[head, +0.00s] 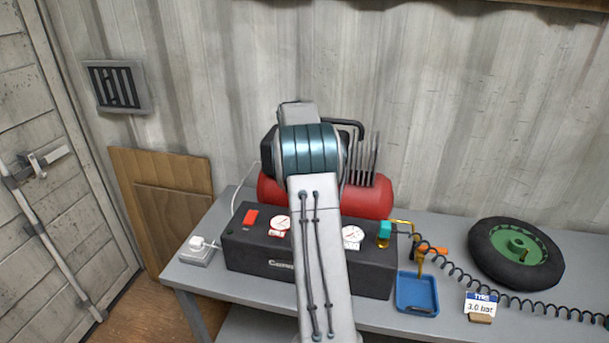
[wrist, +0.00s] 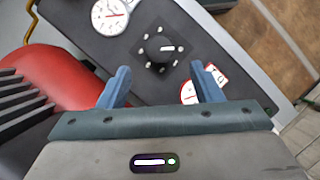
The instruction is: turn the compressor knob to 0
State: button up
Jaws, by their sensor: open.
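The compressor's black control box (head: 245,251) stands on the grey bench, with a red tank (head: 368,199) behind it. The black knob (wrist: 158,49) shows in the wrist view on the box's dark panel, with a white pointer mark and several white dots around it. In the head view my arm hides the knob. My gripper (wrist: 158,83) is open, its two blue fingers apart and pointing toward the knob. The knob lies just beyond the fingertips, roughly midway between them, and nothing is held. I cannot read which setting the pointer marks.
Two dials flank the knob: one gauge (wrist: 110,17) and another partly behind the right finger (wrist: 190,92). A red switch (head: 251,217) is on the box. A blue tray (head: 417,293), a coiled hose (head: 470,283), a tyre (head: 515,253) and a sign (head: 480,305) are to the right.

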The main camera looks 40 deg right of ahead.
jog(key=shift+v, duration=2.95)
jog(key=s+a+r+t+h, duration=0.15)
jog(key=s+a+r, duration=0.25)
jog(key=a, duration=0.5)
jog(key=s+a+r+t+y, duration=0.1)
jog(key=s+a+r+t, duration=0.3)
jog(key=a, duration=0.5)
jog(key=s+a+f+t, duration=0.1)
jog(key=s+a+f, duration=0.3)
jog(key=s+a, duration=0.2)
jog(key=s+a+f+t, duration=0.1)
jog(key=s+a+f, duration=0.2)
jog(key=s+a, duration=0.3)
jog(key=s, duration=0.5)
jog(key=shift+s+a+f+n+t, duration=0.25)
jog(key=shift+f+n+t, duration=0.1)
jog(key=shift+f+n, duration=0.05)
